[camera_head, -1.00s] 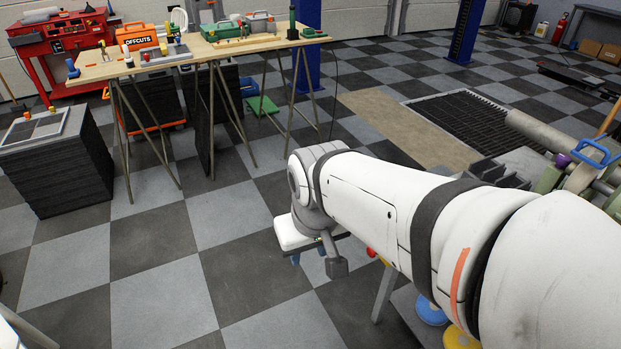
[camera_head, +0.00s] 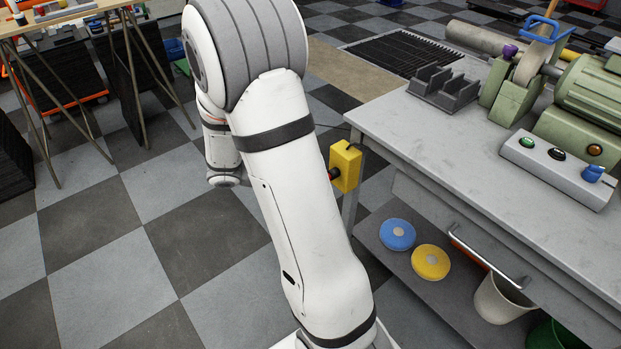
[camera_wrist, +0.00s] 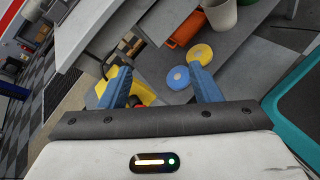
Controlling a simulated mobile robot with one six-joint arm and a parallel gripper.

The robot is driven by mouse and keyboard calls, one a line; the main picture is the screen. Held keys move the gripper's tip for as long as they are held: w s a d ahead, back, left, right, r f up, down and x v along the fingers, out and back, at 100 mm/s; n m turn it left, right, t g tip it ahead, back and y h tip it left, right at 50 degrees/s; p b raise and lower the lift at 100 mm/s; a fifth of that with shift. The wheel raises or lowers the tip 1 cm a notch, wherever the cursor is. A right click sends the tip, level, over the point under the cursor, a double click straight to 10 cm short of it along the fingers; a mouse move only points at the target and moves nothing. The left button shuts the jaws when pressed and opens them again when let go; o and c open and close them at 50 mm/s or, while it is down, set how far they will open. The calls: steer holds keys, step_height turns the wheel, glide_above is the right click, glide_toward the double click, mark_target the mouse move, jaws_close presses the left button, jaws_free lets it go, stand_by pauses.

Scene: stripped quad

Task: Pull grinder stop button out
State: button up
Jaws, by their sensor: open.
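A yellow box (camera_head: 345,167) with a dark red round button (camera_head: 333,173) on its left face sits at the left end of the grey workbench (camera_head: 430,130). In the wrist view the yellow box (camera_wrist: 145,92) is partly hidden behind my left-hand blue finger; the button is too small there to make out its state. My gripper (camera_wrist: 161,84) is open, its two blue fingers wide apart and nothing held between them. In the head view my white arm stands left of the box, and the fingers are hidden. The green bench grinder (camera_head: 595,95) is on the bench.
A control strip (camera_head: 560,170) with several buttons lies before the grinder. A blue disc (camera_head: 397,235) and a yellow disc (camera_head: 431,262) rest on the lower shelf, beside a white bucket (camera_head: 503,298). A drawer handle (camera_head: 485,258) juts out.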

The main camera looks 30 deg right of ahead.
steer(key=w+d+f+n+t+h+b, duration=0.25)
steer(key=w+f+n, duration=0.2)
steer(key=f, duration=0.35)
steer(key=w+d+f+n+t+h+b, duration=0.1)
steer(key=w+f+n+t+h+b, duration=0.3)
steer(key=f, duration=0.4)
steer(key=shift+m+g+y, duration=0.25)
steer(key=shift+g+y, duration=0.1)
steer(key=shift+y, duration=0.3)
steer(key=d, duration=0.2)
steer(key=w+d, duration=0.1)
steer(key=d, duration=0.2)
steer(key=w+d, duration=0.1)
steer(key=d, duration=0.1)
steer(key=shift+d+r+b, duration=0.15)
steer(key=shift+d+b, duration=0.05)
steer(key=shift+b, duration=0.15)
jaws_close()
